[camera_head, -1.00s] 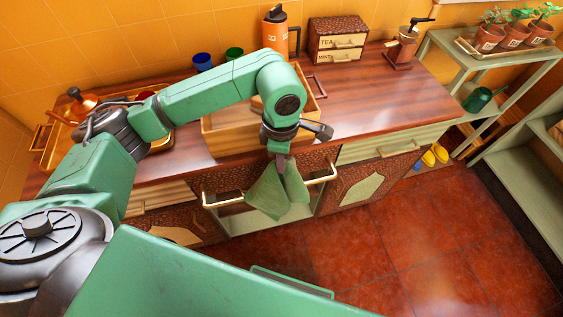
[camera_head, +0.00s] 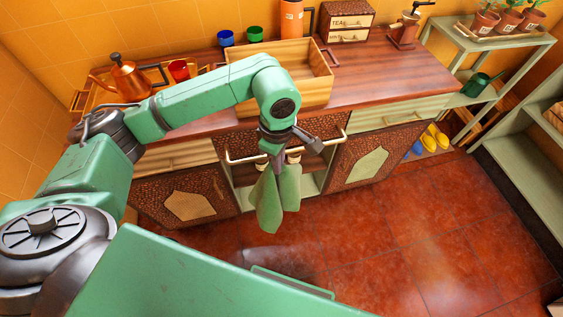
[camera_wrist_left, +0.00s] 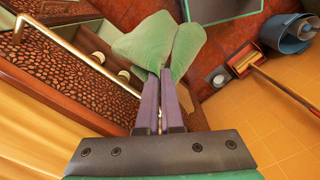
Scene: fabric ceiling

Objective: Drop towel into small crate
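A green towel (camera_head: 277,194) hangs from my left gripper (camera_head: 277,150) in the head view, in front of the counter and below its top. In the left wrist view the gripper's fingers (camera_wrist_left: 160,100) are closed on the towel (camera_wrist_left: 160,46), which spreads in two lobes. A wooden crate (camera_head: 317,93) stands on the counter, beyond the gripper. My left arm hides part of its front, and its visible inside looks empty. My right gripper is not in view.
The counter (camera_head: 375,75) is clear right of the crate. A copper kettle (camera_head: 128,82) and red cup (camera_head: 179,69) stand left; blue (camera_head: 226,38) and green (camera_head: 255,34) cups are behind. A rail (camera_head: 240,158) runs along the front. The floor (camera_head: 400,220) is open.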

